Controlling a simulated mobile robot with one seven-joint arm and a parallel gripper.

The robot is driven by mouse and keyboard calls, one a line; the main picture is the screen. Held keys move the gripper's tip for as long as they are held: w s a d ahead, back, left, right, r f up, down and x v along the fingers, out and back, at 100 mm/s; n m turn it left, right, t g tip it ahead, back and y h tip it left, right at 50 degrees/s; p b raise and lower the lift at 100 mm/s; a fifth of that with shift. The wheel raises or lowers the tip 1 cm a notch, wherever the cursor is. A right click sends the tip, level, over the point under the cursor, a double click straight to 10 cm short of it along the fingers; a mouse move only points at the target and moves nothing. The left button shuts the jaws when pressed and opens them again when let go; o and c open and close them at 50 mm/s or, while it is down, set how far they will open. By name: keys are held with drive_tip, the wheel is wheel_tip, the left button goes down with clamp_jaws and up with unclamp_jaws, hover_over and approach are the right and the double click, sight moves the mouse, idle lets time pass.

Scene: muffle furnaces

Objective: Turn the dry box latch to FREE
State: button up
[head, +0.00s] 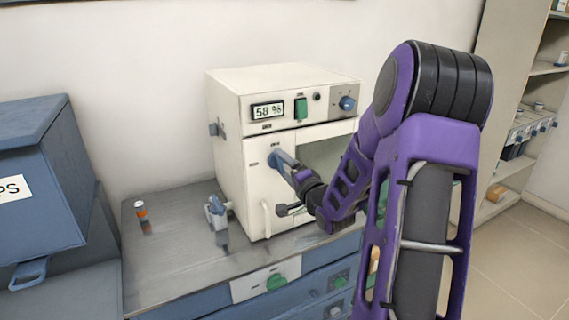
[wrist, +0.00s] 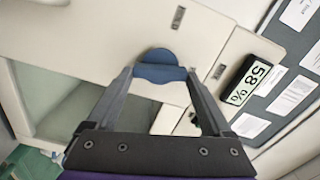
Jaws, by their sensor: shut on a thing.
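The dry box (head: 228,110) is a cream cabinet on the bench, with a display reading 58 % (head: 267,111). Its blue latch (wrist: 160,66) is on the front panel, and in the head view it is partly hidden by my gripper (head: 287,167). In the wrist view my gripper (wrist: 160,74) has its two fingers on either side of the latch, shut on it. Two small dark labels, one (wrist: 178,17) above and one (wrist: 219,72) to the right of the latch in the wrist view, are too small to read.
A pale handle (head: 266,218) is low on the box front. A green switch (head: 301,108) and blue knob (head: 347,103) are above. A small orange-and-white vial (head: 141,210) and a blue-grey device (head: 217,212) stand on the grey bench (head: 175,262). A blue cabinet (head: 35,185) is at left.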

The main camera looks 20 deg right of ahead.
drive_tip(key=shift+m, duration=1.3)
drive_tip(key=o, duration=1.1)
drive_tip(key=shift+o, duration=0.2)
